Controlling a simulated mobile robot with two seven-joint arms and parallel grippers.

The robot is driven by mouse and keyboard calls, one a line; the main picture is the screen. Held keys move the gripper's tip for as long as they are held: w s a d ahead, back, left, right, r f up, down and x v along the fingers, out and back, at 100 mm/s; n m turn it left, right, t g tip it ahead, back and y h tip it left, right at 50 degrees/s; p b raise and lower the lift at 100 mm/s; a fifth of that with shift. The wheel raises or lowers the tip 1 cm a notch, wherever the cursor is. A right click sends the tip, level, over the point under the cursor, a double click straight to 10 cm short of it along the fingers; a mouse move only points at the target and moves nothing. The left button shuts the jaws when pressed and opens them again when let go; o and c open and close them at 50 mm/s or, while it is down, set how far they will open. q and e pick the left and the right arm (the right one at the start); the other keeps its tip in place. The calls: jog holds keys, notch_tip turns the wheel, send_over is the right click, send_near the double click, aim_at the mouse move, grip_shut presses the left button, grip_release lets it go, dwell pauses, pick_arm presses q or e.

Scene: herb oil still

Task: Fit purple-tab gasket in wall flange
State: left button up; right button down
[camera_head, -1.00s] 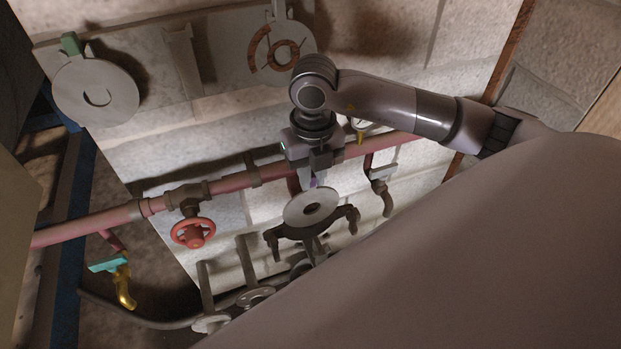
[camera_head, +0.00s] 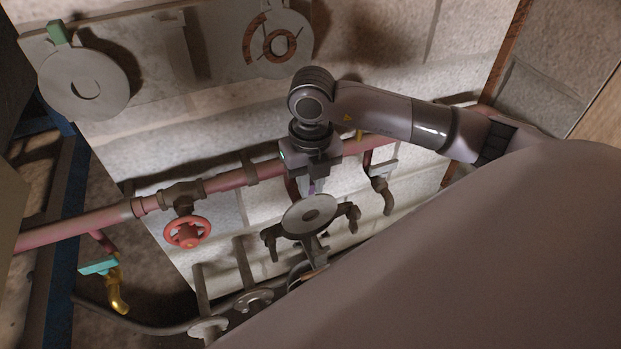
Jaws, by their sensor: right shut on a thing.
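The gasket is a grey disc (camera_head: 308,214) with a small centre hole, and its purple tab (camera_head: 312,187) points up. My right gripper (camera_head: 311,184) is shut on the tab from above. The disc sits at the wall flange (camera_head: 325,239), between its two dark side clamps (camera_head: 350,214). Whether it is seated or only in front of the flange, I cannot tell. My left gripper is not in view.
A pink pipe (camera_head: 225,181) with a red handwheel (camera_head: 187,232) runs behind the gripper. A tap (camera_head: 382,190) hangs at right. A board above holds a green-tab disc (camera_head: 84,84) and another ring (camera_head: 278,44). A teal-handled brass tap (camera_head: 116,290) is lower left.

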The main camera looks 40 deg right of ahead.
aim_at(310, 194)
jog(key=shift+f+b, duration=0.35)
jog(key=shift+f, duration=0.35)
jog(key=shift+f+b, duration=0.35)
jog(key=shift+f, duration=0.15)
jog(key=shift+w+f+b, duration=0.1)
jog(key=shift+f+b, duration=0.35)
jog(key=shift+f, duration=0.1)
jog(key=c, duration=1)
grip_release()
jog(key=shift+r, duration=0.1)
